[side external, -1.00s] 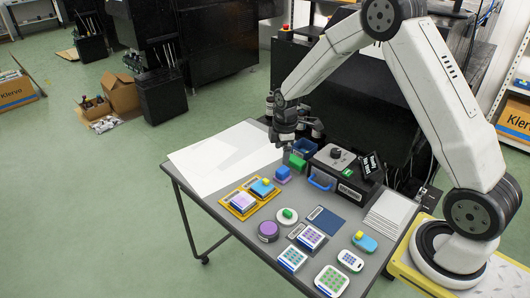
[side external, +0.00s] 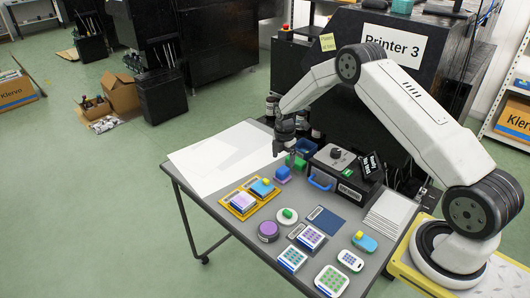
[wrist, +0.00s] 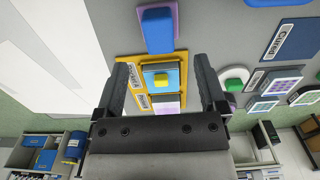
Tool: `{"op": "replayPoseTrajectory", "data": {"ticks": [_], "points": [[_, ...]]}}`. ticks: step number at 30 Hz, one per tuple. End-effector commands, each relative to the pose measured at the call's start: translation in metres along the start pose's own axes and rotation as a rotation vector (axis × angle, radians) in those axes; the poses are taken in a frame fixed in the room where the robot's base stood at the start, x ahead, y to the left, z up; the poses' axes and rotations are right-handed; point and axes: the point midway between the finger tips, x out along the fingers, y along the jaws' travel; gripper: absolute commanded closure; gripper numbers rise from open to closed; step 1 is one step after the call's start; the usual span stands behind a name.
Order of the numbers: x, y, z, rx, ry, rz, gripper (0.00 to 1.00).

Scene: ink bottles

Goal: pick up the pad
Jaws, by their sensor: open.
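Which thing is the pad is not certain from the pictures. Candidates are a blue block on a purple base (side external: 283,174) near the table's far side, a blue piece with a yellow knob (side external: 262,187) and a purple-topped piece (side external: 242,201) on orange trays, and a flat dark blue square (side external: 326,221). My gripper (side external: 291,161) is open and points down above the far side of the table, by a green block (side external: 299,163). In the wrist view my open gripper (wrist: 164,82) frames the knobbed blue piece (wrist: 152,76); the blue block on purple (wrist: 158,32) lies beyond the fingertips.
White sheets (side external: 225,150) cover the table's left end.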

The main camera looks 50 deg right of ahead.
Motion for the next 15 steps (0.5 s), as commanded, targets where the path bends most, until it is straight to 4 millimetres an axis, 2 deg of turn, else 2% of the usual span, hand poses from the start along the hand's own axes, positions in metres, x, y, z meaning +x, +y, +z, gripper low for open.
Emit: {"op": "replayPoseTrajectory", "data": {"ticks": [6, 15], "points": [[0.017, 0.0, 0.0, 0.001, 0.0, -0.001, 0.09], [0.021, 0.0, 0.0, 0.001, 0.0, -0.001, 0.09]]}}
